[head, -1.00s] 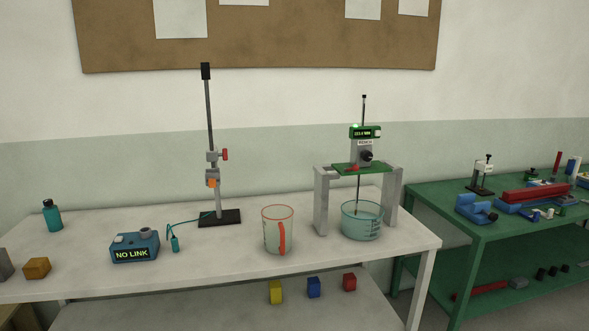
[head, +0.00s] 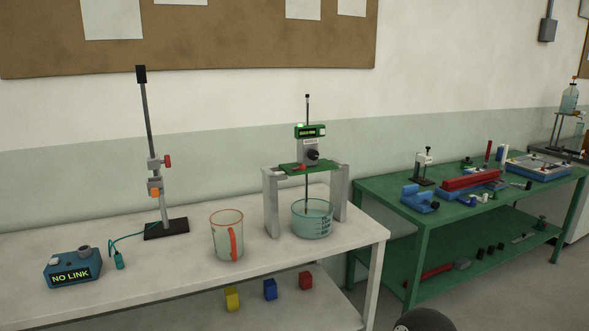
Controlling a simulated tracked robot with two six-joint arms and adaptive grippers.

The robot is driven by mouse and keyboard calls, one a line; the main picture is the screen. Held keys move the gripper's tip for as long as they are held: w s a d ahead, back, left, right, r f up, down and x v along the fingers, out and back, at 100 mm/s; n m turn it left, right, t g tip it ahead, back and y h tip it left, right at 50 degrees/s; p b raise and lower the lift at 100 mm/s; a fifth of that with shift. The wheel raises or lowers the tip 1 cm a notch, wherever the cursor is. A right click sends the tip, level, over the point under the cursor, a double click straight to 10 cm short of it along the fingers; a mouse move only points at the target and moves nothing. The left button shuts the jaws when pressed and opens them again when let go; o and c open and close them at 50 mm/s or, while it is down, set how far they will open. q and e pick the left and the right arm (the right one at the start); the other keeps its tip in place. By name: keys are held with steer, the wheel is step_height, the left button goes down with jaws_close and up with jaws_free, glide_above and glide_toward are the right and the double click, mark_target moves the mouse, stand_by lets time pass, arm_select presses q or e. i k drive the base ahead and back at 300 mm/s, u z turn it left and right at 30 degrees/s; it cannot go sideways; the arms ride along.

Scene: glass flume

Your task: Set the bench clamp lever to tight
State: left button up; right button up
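A grey bench stand (head: 341,192) on the white table carries a green plate (head: 318,169) with a small red lever (head: 299,168) at its front left; I take this as the clamp lever. Its setting is too small to read. Above the plate is a grey unit (head: 308,153) with a black knob and a green display box (head: 311,131). A thin rod runs down into a glass bowl of bluish liquid (head: 312,221) between the stand's legs. Neither of my grippers is in view.
A clear jug with red handle (head: 227,238), a retort stand with red-knobbed clamp (head: 166,228) and a blue NO LINK box (head: 73,269) stand left on the white table (head: 180,285). A green table (head: 388,241) with several tools stands right, past a narrow gap.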

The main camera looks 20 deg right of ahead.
mark_target(303, 167)
steer(key=i, duration=0.85)
